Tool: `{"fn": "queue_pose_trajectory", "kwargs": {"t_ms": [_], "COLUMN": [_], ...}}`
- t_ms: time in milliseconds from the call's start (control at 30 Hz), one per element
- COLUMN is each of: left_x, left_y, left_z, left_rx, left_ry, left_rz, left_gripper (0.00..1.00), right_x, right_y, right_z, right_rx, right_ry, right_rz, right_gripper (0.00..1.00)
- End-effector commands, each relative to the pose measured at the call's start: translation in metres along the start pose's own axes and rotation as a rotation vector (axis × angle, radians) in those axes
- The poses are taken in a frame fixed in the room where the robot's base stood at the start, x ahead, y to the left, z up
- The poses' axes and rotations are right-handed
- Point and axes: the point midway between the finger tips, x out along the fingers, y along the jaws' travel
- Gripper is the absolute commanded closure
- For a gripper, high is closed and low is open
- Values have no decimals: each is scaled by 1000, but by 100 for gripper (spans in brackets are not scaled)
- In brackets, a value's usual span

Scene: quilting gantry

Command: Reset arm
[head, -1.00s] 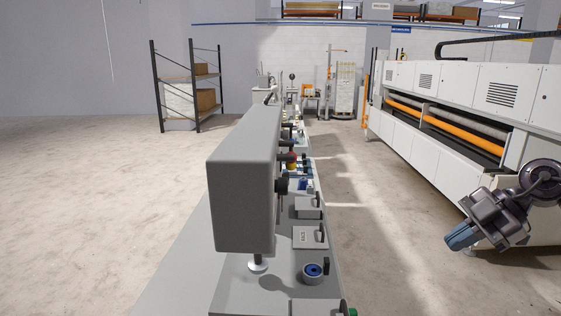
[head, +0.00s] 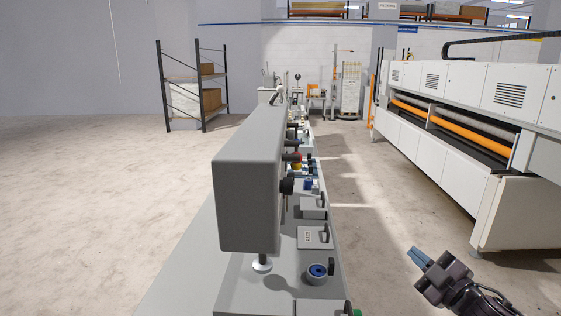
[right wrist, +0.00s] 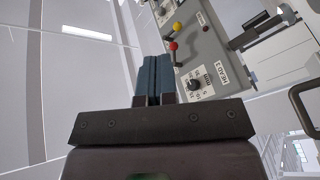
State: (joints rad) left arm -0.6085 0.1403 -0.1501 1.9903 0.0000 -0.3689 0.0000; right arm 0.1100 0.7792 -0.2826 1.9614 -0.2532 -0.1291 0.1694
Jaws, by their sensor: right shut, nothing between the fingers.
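My right gripper (head: 416,256) is at the lower right of the head view, over the floor between the grey machine bed and the white machine. Its blue fingers point up and to the left. In the right wrist view the blue fingers (right wrist: 154,78) lie together with nothing between them. Beyond them is a grey control panel (right wrist: 205,60) with a black dial, a red-knobbed lever and a yellow-knobbed lever. The gripper appears apart from the panel. My left gripper is not in view.
A long grey machine bed (head: 180,265) with a tall grey housing (head: 247,190) runs away from me. A white machine with orange rollers (head: 430,165) stands at the right. A shelf rack (head: 200,78) stands at the back left. The left floor is clear.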

Motion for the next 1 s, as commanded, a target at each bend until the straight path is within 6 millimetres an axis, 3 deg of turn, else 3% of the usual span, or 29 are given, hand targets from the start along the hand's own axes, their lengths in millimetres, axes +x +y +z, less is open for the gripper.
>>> {"fn": "queue_pose_trajectory", "kwargs": {"t_ms": [100, 300, 600, 800, 1000], "left_x": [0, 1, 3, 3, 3], "left_y": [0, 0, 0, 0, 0], "left_z": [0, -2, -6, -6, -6], "left_rx": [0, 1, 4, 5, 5], "left_ry": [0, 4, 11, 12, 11], "left_rz": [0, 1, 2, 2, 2], "left_gripper": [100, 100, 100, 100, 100], "right_x": [-31, -95, -201, -246, -260], "right_y": [-48, -130, -230, -264, -271], "right_z": [34, 73, 87, 86, 88], "right_rx": [130, 389, 731, 809, 813], "right_ry": [-168, -416, -667, -767, -792], "right_rz": [7, -2, 56, 71, 66], "right_gripper": [100, 100, 100, 100, 100]}}
